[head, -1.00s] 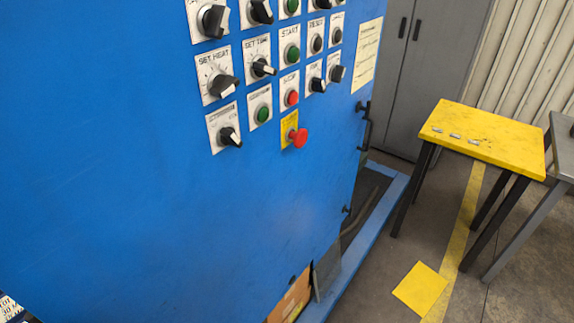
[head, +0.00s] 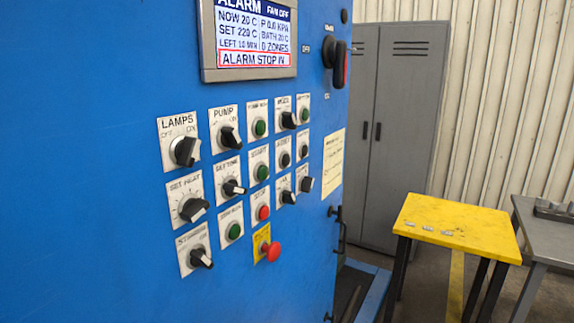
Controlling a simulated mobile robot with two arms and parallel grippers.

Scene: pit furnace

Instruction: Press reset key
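The reset key (head: 285,160) is a small round black button on a white label plate in the middle row of the blue cabinet's (head: 80,150) control panel. It sits just right of the green START button (head: 262,172). Its label is small but reads like RESET. The display (head: 248,37) above reads ALARM, FAN OFF, with ALARM STOP IN in a red box. A red mushroom stop button (head: 270,252) sits on a yellow plate at the bottom of the panel. Neither of my grippers is in view.
Several knobs surround the key, such as the LAMPS knob (head: 187,151) and PUMP knob (head: 230,136). A main switch (head: 336,62) is at upper right. A yellow table (head: 458,222), grey table (head: 545,236) and grey locker (head: 400,110) stand right of the cabinet.

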